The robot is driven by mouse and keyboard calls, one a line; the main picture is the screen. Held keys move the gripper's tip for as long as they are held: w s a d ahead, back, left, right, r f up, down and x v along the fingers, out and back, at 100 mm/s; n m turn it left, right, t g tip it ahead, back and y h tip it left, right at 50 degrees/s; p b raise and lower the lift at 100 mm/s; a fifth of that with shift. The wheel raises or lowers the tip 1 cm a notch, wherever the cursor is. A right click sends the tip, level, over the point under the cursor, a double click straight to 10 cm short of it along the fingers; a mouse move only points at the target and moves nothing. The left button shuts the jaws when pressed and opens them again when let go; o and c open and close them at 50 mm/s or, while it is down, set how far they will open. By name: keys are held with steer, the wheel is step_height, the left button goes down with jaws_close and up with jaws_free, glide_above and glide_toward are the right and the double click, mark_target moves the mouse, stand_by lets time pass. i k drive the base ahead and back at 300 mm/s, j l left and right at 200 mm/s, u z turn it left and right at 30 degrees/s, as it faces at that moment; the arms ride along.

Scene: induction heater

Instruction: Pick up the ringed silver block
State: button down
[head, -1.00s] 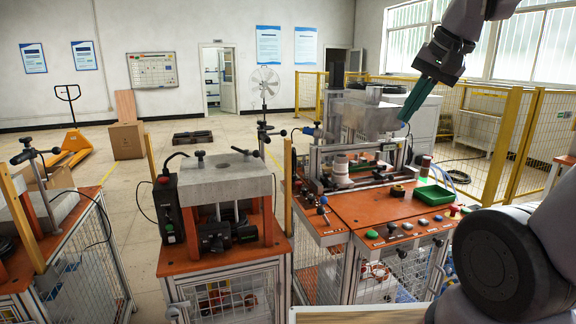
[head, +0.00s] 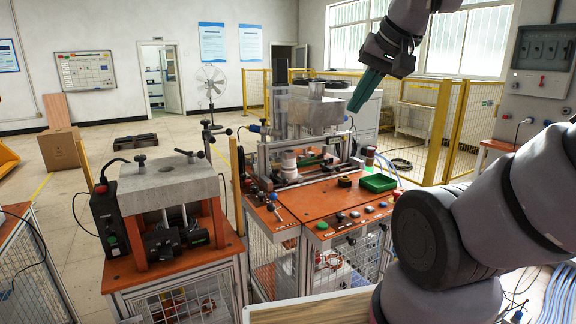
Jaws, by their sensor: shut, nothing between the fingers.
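I cannot make out for sure a ringed silver block in the head view. A large silver block-like housing (head: 315,112) with a short cylinder (head: 316,89) on top sits at the upper back of the orange workstation (head: 330,208). My gripper (head: 356,104), with dark green fingers, hangs in the air, appearing to the right of that housing in the picture. It points downward and to the left. Its fingers are shut and empty.
A green tray (head: 379,184), a black-and-tan ring part (head: 344,181) and a white stacked cylinder (head: 289,165) are on the orange workstation. A grey slab (head: 165,184) tops the left stand. A yellow fence (head: 440,130) stands behind, and a control box (head: 541,55) is at right.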

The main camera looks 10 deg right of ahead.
mark_target(286, 154)
steer(key=i+l, duration=0.1)
steer(key=i, duration=0.75)
steer(key=l, duration=0.05)
